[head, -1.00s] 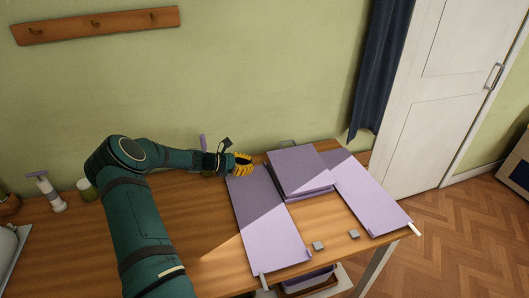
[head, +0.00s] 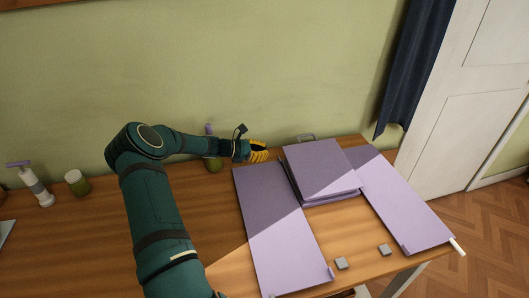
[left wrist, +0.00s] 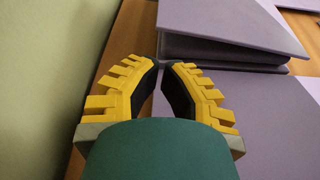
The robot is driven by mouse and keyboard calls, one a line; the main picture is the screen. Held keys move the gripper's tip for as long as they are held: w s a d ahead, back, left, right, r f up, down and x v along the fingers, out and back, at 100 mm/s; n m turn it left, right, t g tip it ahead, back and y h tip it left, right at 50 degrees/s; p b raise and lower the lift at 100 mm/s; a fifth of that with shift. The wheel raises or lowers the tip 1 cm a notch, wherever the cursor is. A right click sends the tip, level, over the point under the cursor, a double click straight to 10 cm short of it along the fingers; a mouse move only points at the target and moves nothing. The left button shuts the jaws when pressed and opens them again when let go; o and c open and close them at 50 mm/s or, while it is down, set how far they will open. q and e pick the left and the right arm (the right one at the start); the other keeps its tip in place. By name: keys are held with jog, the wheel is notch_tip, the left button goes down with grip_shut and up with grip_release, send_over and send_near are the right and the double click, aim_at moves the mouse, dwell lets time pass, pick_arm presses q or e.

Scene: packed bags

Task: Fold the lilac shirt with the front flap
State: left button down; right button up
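A lilac panelled piece lies on the table: a long left panel (head: 275,235), a long right panel (head: 405,205), and a raised, layered middle block (head: 320,168) between them at the back. I cannot tell shirt cloth from board flaps, as all is smooth lilac. The middle block's top slants, and its layers show at the edge. My left gripper (head: 259,151) is beside the block's back left corner, above the left panel's far end. In the left wrist view (left wrist: 160,66) its yellow fingertips nearly meet, with nothing between them. The right gripper is not in view.
Two small grey blocks (head: 342,263) (head: 385,250) sit in front of the middle block. A grey handle (head: 306,137) stands behind it. The wall is close behind my gripper.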

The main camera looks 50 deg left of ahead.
pick_arm(q)
jog(key=b+x, duration=0.1)
jog(key=x, duration=0.6)
jog(key=shift+w+d+f, duration=0.1)
jog(key=shift+w+f, duration=0.05)
jog(key=shift+w, duration=0.2)
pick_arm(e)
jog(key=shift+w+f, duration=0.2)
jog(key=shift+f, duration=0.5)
pick_arm(q)
jog(key=shift+r, duration=0.35)
notch_tip(320, 180, up, 7)
jog(key=s+d+m+y+p, duration=0.1)
jog(key=d+m+p, duration=0.1)
jog(key=p, duration=0.1)
jog(key=shift+t, duration=0.4)
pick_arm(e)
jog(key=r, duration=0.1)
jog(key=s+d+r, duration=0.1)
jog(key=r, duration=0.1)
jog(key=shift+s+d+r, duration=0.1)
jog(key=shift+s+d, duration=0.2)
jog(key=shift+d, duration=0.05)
pick_arm(q)
jog(key=shift+s, duration=0.1)
